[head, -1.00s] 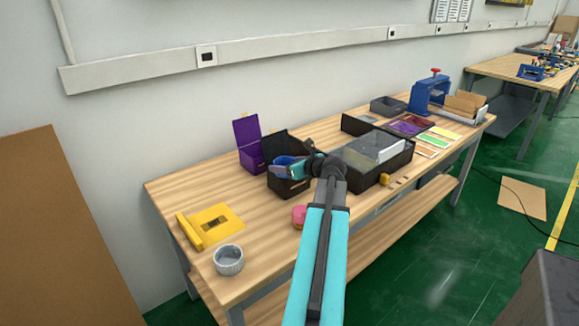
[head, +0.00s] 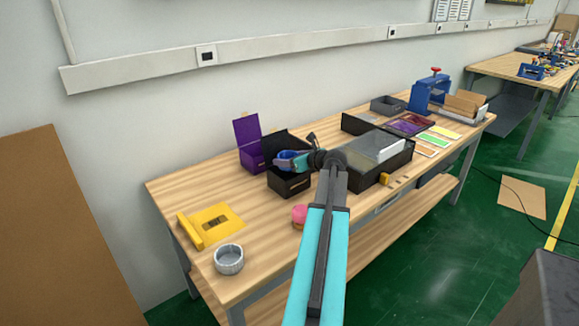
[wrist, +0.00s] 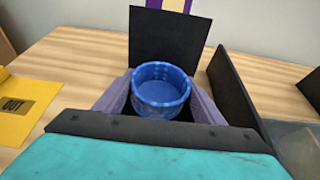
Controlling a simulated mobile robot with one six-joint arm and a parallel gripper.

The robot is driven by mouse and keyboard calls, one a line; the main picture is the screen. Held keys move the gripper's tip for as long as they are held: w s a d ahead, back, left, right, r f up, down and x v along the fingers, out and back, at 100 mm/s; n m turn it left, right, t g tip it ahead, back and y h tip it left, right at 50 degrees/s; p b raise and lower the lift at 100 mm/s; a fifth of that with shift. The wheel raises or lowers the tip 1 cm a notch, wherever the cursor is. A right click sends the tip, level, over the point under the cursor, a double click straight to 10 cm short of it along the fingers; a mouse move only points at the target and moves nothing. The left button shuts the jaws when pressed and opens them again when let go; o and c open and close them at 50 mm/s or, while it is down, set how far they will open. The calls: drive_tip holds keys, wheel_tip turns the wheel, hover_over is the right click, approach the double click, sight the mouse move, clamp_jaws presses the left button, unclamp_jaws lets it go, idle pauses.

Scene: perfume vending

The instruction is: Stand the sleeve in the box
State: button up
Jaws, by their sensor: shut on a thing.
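The blue sleeve (head: 285,155), a round open-topped cup shape, is held at the mouth of the black box (head: 287,186), whose lid stands open behind it. In the wrist view the sleeve (wrist: 161,86) sits upright between the two fingers of my gripper (wrist: 160,98), which is shut on it. The black box's raised lid (wrist: 168,38) shows behind the sleeve. My gripper (head: 290,162) covers part of the box opening in the head view. The sleeve's lower end is hidden, so I cannot tell whether it touches the box floor.
A purple box (head: 248,146) with its lid up stands just behind the black box. A black case with a clear cover (head: 362,150) is close on the right. A pink round item (head: 299,215), a grey cup (head: 229,260) and a yellow plate (head: 217,222) lie nearer the front and left.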

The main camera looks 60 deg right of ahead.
drive_tip(key=shift+w+d+f, duration=0.1)
drive_tip(key=shift+d, duration=0.25)
drive_tip(key=shift+a+f, duration=0.1)
drive_tip(key=shift+f, duration=1.55)
drive_tip(key=shift+f, duration=0.65)
drive_tip(key=o, duration=0.7)
drive_tip(key=shift+r, duration=0.15)
drive_tip(key=shift+r, duration=0.55)
drive_tip(key=v, duration=1.2)
drive_tip(key=shift+b, duration=0.3)
